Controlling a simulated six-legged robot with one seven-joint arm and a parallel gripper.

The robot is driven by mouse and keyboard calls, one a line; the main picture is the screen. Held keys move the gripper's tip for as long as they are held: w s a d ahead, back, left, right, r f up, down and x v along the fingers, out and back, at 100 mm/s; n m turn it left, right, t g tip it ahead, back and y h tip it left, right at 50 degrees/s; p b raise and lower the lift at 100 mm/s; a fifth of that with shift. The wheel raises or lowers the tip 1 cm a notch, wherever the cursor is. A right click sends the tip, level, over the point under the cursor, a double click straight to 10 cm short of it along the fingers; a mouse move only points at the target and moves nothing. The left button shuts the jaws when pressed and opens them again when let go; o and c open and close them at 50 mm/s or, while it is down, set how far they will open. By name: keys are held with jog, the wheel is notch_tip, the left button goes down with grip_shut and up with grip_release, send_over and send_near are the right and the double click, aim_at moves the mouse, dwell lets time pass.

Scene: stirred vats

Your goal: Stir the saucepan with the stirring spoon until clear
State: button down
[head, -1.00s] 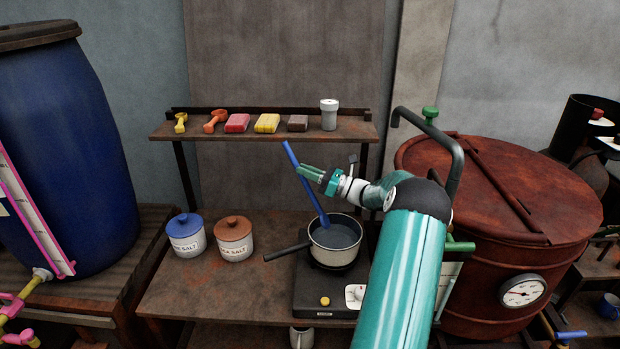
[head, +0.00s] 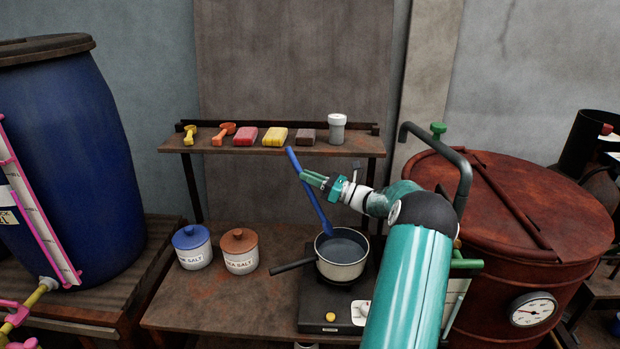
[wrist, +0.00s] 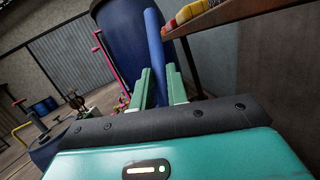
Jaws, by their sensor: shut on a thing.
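The saucepan (head: 342,271) is cream outside with a dark handle pointing left. It stands on a dark hot plate (head: 318,310) and holds grey-blue liquid (head: 342,247). My gripper (head: 308,177) is shut on the blue stirring spoon (head: 314,205) partway up its handle. The spoon leans, with its top to the upper left and its lower end at the pan's opening. I cannot tell whether its tip is in the liquid. In the wrist view the spoon handle (wrist: 154,45) rises between the green fingers (wrist: 158,88).
A blue salt jar (head: 191,248) and a brown-lidded salt jar (head: 239,252) stand left of the pan. A shelf (head: 255,145) behind holds scoops, blocks and a grey shaker. A large rusty vat (head: 500,230) is close on the right, a blue barrel (head: 65,160) at left.

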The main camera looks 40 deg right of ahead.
jog(key=shift+r, duration=2.5)
jog(key=shift+a+f, duration=0.1)
